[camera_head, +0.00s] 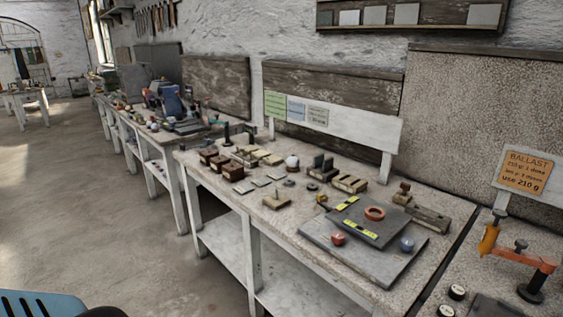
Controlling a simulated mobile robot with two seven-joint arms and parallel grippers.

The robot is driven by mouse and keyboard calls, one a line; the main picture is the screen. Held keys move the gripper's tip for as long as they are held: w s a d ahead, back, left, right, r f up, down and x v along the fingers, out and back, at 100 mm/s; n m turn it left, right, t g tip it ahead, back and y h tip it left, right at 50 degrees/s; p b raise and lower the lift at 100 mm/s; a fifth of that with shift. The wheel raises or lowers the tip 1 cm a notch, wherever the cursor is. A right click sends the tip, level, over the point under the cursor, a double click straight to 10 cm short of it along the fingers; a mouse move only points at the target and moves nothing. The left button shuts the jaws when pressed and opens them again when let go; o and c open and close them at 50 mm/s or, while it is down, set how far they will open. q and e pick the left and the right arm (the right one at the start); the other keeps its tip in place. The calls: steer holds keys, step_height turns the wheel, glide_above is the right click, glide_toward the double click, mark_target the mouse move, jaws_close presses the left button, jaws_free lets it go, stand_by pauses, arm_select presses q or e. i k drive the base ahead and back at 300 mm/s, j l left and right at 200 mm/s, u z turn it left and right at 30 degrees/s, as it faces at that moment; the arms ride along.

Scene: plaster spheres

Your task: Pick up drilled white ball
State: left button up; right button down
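A small white rounded thing (292,161) stands among other items towards the back of the near bench (262,218). It looks like a white ball, but it is too small in the head view to make out a drilled hole or what it rests on. I see no other clear white ball. Neither of my grippers is in view.
A grey plate (312,231) near the bench's front bears a dark slab with an orange ring (375,213), a red ball (338,239) and a blue-grey ball (407,244). Wooden blocks (232,171) stand left. An orange-red tool (520,258) is at right. Floor at left is open.

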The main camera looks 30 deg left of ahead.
mark_target(293, 161)
steer(key=u, duration=1.05)
